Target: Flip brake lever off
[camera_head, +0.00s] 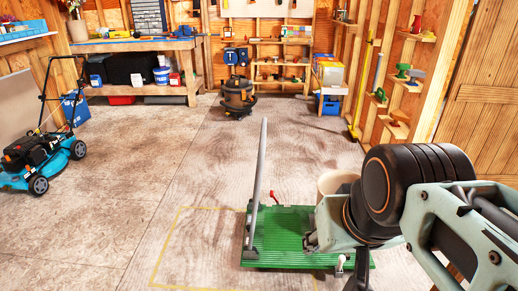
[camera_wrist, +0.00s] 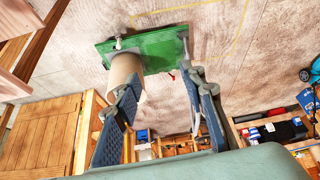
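A green ribbed board (camera_head: 285,240) lies on the floor in the head view and shows at the top of the wrist view (camera_wrist: 150,52). A long grey lever (camera_head: 258,185) stands nearly upright, slightly tilted, at its left side. A small red-handled lever (camera_head: 274,196) is by the board's far edge. I cannot tell which is the brake lever. My gripper (camera_head: 318,238) is over the board's right part, right of both levers. In the wrist view my gripper (camera_wrist: 163,76) has its fingers spread with nothing clearly held between them. The right finger partly hides what lies behind it.
A beige cylinder (camera_head: 335,182) stands behind my gripper, close to the left finger in the wrist view (camera_wrist: 123,68). A small pale fitting (camera_head: 341,262) is at the board's near right. Yellow tape (camera_head: 180,230) marks open floor to the left. A blue mower (camera_head: 45,155) stands far left.

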